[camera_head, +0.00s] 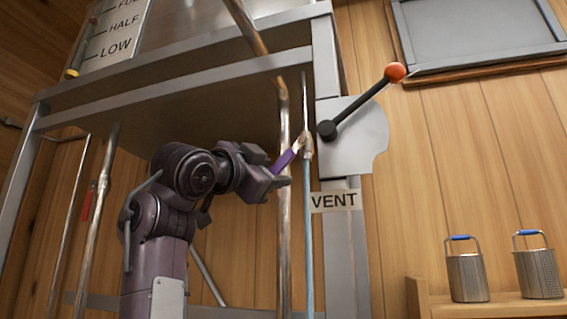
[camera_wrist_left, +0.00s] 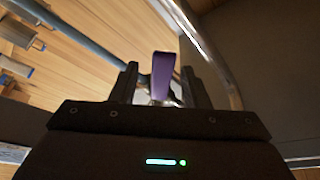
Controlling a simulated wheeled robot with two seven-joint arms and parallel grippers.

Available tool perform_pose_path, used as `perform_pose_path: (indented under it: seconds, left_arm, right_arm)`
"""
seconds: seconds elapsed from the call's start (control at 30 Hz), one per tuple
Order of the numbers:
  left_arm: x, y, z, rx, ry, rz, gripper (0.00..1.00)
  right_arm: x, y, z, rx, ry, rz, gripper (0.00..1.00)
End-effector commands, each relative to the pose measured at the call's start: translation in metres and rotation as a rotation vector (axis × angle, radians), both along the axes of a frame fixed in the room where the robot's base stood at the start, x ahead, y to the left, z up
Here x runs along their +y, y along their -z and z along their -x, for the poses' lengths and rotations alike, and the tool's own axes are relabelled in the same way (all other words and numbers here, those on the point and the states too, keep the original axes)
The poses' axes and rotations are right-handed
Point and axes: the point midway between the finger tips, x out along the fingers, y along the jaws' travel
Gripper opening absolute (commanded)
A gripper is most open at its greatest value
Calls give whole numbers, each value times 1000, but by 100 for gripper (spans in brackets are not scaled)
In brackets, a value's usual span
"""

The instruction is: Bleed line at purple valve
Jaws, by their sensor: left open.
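The purple valve handle (camera_head: 287,159) sits on a thin vertical pipe under the metal frame, beside the VENT label (camera_head: 335,201). It is tilted, with its free end pointing down and left. My left gripper (camera_head: 282,176) is at that free end, with its jaws open. In the left wrist view the purple handle (camera_wrist_left: 163,75) stands between the two fingers of the gripper (camera_wrist_left: 164,85), with a visible gap on each side. The valve body is partly hidden in the wrist view. My right gripper is not in view.
A black lever with an orange knob (camera_head: 395,71) is on a grey plate just right of the valve. A thick pipe (camera_head: 284,230) runs close left of the thin pipe. A red-handled valve (camera_head: 87,206) is at left.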

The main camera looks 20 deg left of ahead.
Motion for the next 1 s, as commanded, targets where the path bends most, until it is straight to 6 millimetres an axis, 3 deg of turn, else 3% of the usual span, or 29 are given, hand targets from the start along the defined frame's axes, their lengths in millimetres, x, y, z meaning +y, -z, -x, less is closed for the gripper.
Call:
perform_pose_path:
  seconds: [0.03,0.2,0.63,0.93,1.0]
  left_arm:
    - [-2,-8,-9,4,0,0,42]
    - [-9,-13,-28,1,0,1,42]
    - [-12,-11,-38,0,0,1,40]
    - [-12,-11,-37,0,0,1,1]
    - [-12,-11,-37,0,0,1,0]
  right_arm:
    - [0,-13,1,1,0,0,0]
    - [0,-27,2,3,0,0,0]
    - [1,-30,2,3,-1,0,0]
    - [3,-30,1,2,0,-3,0]
    - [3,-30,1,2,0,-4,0]
